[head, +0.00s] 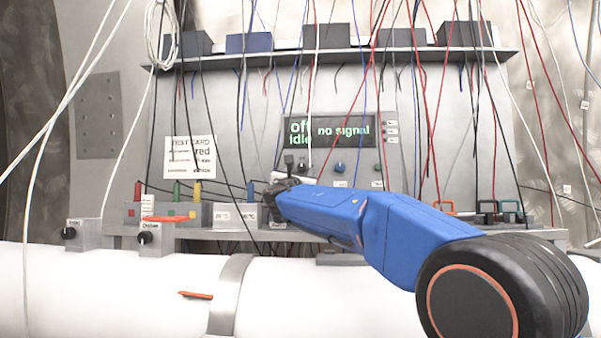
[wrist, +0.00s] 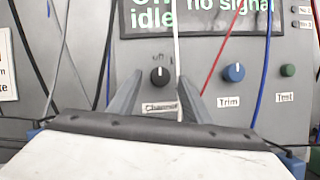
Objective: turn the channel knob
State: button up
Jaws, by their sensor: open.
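The channel knob (wrist: 160,75) is a round black knob with a white pointer mark that points up, on the grey panel above a label reading "Channel". My gripper (wrist: 161,84) is open, with one dark finger on each side of the knob in the wrist view. The fingers look apart from the knob, and I cannot tell how far they are from the panel. The right finger covers part of the label's edge. In the head view my gripper (head: 291,168) is in front of the panel, below the display, and largely hides the knob.
A display (head: 336,131) reads "off idle" and "no signal". A white cable (wrist: 176,45) hangs just right of the knob, with red and blue wires nearby. A white pipe (head: 120,285) crosses the front.

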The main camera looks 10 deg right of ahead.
jog(key=shift+w+d+r, duration=0.1)
jog(key=shift+w+d, duration=0.05)
jog(key=shift+w, duration=0.15)
jog(key=shift+c, duration=0.4)
jog(key=c, duration=1)
